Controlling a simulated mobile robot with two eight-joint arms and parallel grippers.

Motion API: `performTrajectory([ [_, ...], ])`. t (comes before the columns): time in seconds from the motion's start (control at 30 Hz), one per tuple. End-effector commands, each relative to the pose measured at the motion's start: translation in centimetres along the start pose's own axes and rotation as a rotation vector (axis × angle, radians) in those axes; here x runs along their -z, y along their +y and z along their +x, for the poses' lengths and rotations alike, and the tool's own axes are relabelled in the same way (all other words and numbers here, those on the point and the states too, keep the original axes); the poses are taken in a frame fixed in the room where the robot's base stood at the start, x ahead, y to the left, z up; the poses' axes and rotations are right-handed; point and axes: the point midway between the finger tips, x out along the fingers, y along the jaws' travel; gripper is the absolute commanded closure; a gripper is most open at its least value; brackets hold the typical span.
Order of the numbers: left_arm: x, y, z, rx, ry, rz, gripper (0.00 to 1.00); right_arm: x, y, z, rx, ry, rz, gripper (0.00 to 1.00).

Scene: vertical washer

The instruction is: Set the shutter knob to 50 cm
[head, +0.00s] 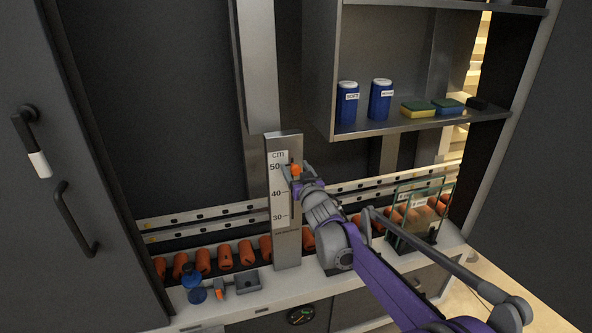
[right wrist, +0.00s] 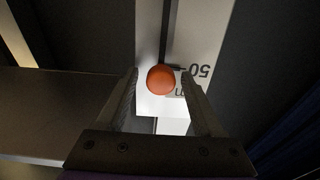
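The shutter knob (head: 295,169) is a small orange ball on an upright grey post with a white cm scale (head: 279,195) marked 50, 40 and 30. It stands about level with the 50 mark; the exact reading cannot be told. My right gripper (head: 294,172) is at the knob. In the right wrist view, where the scale is upside down, the knob (right wrist: 160,80) lies between the spread fingers of the right gripper (right wrist: 160,78), with a narrow gap on each side. My left gripper is not in view.
A row of orange rollers (head: 225,257) runs behind the post. Glass panes (head: 420,212) stand to the right. A shelf (head: 425,124) above holds blue canisters and sponges.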

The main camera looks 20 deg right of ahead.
Motion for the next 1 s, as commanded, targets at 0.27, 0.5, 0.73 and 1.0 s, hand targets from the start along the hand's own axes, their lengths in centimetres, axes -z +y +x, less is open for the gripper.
performTrajectory([
  [0.27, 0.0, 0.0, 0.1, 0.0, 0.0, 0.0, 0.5, -0.1, 0.0, -0.4, 0.0, -0.002, -0.001, 0.31],
  [0.5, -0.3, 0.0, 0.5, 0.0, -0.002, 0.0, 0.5, -0.2, 0.0, -4.2, -0.001, -0.002, -0.001, 0.31],
  [0.73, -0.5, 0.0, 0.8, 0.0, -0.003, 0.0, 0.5, -0.1, 0.0, -8.5, 0.0, -0.001, -0.001, 0.31],
  [1.0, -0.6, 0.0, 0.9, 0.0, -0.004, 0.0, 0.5, -0.1, 0.0, -10.7, 0.0, -0.001, 0.0, 0.31],
])
